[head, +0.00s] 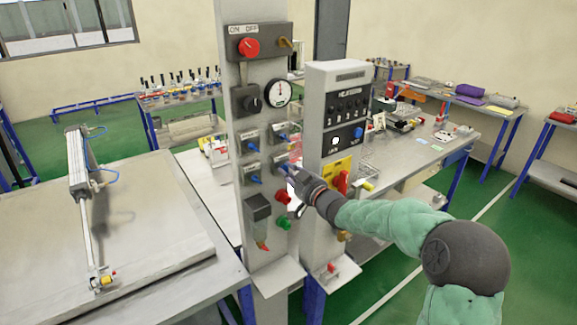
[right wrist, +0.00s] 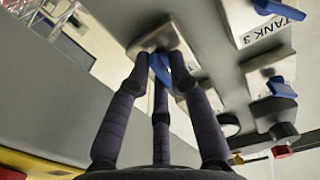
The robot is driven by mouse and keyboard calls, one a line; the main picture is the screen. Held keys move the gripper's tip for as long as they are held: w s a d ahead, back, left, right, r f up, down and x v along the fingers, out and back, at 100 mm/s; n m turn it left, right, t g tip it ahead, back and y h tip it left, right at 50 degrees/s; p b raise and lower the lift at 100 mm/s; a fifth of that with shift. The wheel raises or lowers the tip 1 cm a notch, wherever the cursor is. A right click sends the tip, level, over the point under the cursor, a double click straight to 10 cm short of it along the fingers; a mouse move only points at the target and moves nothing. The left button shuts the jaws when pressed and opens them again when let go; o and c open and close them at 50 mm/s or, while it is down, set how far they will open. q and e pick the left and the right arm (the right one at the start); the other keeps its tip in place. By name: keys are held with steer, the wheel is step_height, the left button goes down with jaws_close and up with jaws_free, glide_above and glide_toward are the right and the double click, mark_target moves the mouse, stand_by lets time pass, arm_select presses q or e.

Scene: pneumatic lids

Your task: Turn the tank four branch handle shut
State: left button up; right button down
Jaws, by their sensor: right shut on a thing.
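A grey upright panel (head: 233,205) carries several blue branch handles on small plates. The lower right blue handle (head: 284,167) in the head view is at my right gripper (head: 290,178), whose fingers cover part of it. In the right wrist view my right gripper (right wrist: 160,58) is shut around a blue handle (right wrist: 161,68) on a pale plate (right wrist: 150,38). No label can be read on that plate. A neighbouring plate reads TANK 3 (right wrist: 268,33) and has its own blue handle (right wrist: 278,9). My left gripper is not in view.
Above the handles are a red ON/OFF knob (head: 249,47) and a gauge (head: 277,93). Below my gripper are a red knob (head: 282,196) and a green knob (head: 284,223). A second control column (head: 313,135) stands close to the right. A bench with a cylinder (head: 76,160) is at left.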

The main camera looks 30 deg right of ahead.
steer(key=m+p, duration=0.1)
steer(key=m, duration=0.1)
steer(key=m+p, duration=0.2)
steer(key=m, duration=0.1)
steer(key=shift+d+r+m, duration=0.2)
steer(key=shift+m, duration=0.1)
steer(key=shift+f+m+p, duration=0.2)
steer(key=shift+m+p, duration=0.6)
steer(key=shift+m, duration=0.6)
steer(key=shift+a+f, duration=0.1)
steer(key=c, duration=1.3)
jaws_free()
steer(key=shift+s, duration=0.1)
steer(key=s+d, duration=0.1)
steer(key=s, duration=1)
steer(key=shift+s, duration=0.4)
